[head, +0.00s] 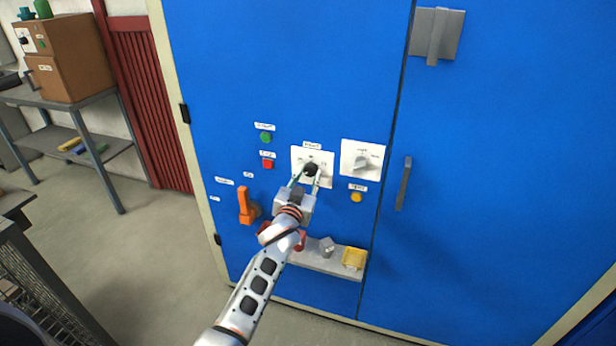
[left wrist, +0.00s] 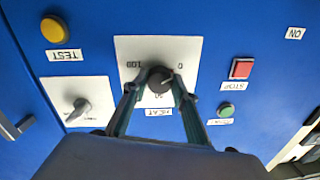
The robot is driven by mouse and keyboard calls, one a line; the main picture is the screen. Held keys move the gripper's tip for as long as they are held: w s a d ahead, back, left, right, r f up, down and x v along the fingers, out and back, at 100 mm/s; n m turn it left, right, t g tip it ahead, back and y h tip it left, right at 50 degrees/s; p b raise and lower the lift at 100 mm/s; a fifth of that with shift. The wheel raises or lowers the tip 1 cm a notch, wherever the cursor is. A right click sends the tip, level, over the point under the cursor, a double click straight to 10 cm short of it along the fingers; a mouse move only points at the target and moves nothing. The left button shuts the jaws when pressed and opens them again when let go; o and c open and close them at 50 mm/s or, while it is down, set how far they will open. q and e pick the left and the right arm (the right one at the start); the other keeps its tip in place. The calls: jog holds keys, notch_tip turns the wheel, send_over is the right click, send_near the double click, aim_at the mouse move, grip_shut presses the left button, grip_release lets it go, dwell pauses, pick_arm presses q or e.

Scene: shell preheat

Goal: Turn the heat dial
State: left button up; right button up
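The heat dial is a round black knob (head: 311,169) on a white plate (head: 327,159) on the blue cabinet front. In the left wrist view, which is upside down, the knob (left wrist: 159,80) sits above its HEAT label, with 0 and 100 marks on the plate. My left gripper (head: 309,174) reaches the dial from below. Its two fingertips (left wrist: 158,79) lie close on either side of the knob; whether both touch it is unclear. The knob's pointer direction is hard to read. My right gripper is not in view.
A second white plate with a grey knob (head: 362,161) is right of the dial. Green (head: 265,137) and red (head: 267,164) buttons and an orange lever (head: 246,206) are left. A yellow button (head: 356,197) sits lower right. Below, a grey shelf (head: 325,263) holds a yellow container (head: 353,258).

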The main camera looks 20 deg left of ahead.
pick_arm(q)
jog(key=shift+c, duration=1.4)
jog(key=m+b, duration=0.1)
jog(key=m, duration=0.5)
jog(key=shift+a+m+b, duration=0.15)
jog(key=shift+m+b, duration=0.15)
jog(key=m, duration=0.2)
jog(key=shift+m+t, duration=0.3)
jog(key=shift+m, duration=0.1)
jog(key=m, duration=0.3)
jog(key=shift+m+h+b, duration=0.3)
jog(key=shift+m+b, duration=0.05)
jog(key=shift+m, duration=0.05)
jog(key=m, duration=0.2)
jog(key=shift+a+r+m, duration=0.1)
jog(key=shift+m, duration=0.3)
jog(key=m, duration=0.3)
jog(key=shift+h, duration=0.3)
jog(key=m+p, duration=0.1)
jog(key=m, duration=0.5)
jog(key=shift+r+h, duration=0.1)
jog(key=shift+h, duration=0.2)
jog(key=shift+p, duration=0.3)
